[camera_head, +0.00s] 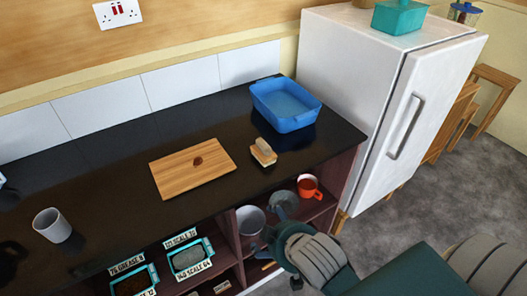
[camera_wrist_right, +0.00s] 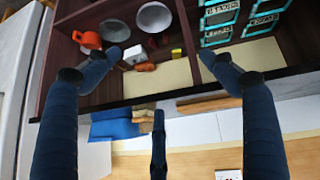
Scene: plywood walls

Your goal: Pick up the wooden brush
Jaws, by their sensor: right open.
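The wooden brush (camera_head: 263,153) is a small light-wood block with a pale top. It lies on the dark countertop (camera_head: 95,185), near the front edge, between a cutting board (camera_head: 178,177) and a blue tub (camera_head: 304,121). In the right wrist view, the likely brush (camera_wrist_right: 143,115) shows partly behind a finger. My right gripper (camera_head: 275,232) is in front of the shelves, below the counter edge and apart from the brush. Its fingers (camera_wrist_right: 158,60) are spread in the wrist view with nothing between them. My left gripper is not in view.
A white fridge (camera_head: 357,65) stands right of the counter. A grey cup (camera_head: 53,225) stands at the counter's left. Shelves below hold a red mug (camera_head: 309,187), a pot (camera_head: 250,219) and labelled teal trays (camera_head: 190,258). The counter around the brush's front is clear.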

